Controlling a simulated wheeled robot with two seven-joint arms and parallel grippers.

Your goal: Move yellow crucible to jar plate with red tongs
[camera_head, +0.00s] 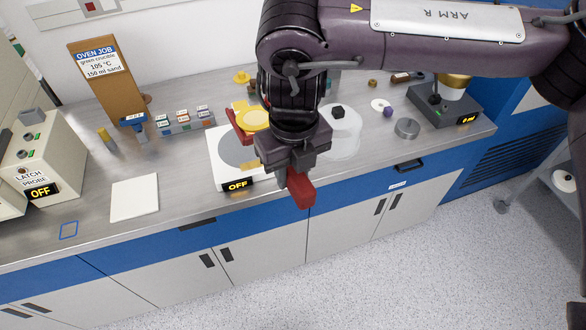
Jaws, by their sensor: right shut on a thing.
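My right gripper (290,165) is shut on the red tongs (301,190), over the front of the counter. One red end sticks out below the gripper; another red part (238,127) shows behind it to the left. The yellow crucible (255,117) appears at that red part, above or over the white hot plate (217,162). My wrist hides the tongs' middle, so I cannot tell whether they grip the crucible. My left gripper is out of view.
The hot plate reads OFF. A rack of small boxes (185,121) and a brown sign board (103,80) stand behind left. A latch probe box (32,160) is far left. A grey device (445,105) and metal disc (407,128) are at right. White paper (134,197) lies front left.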

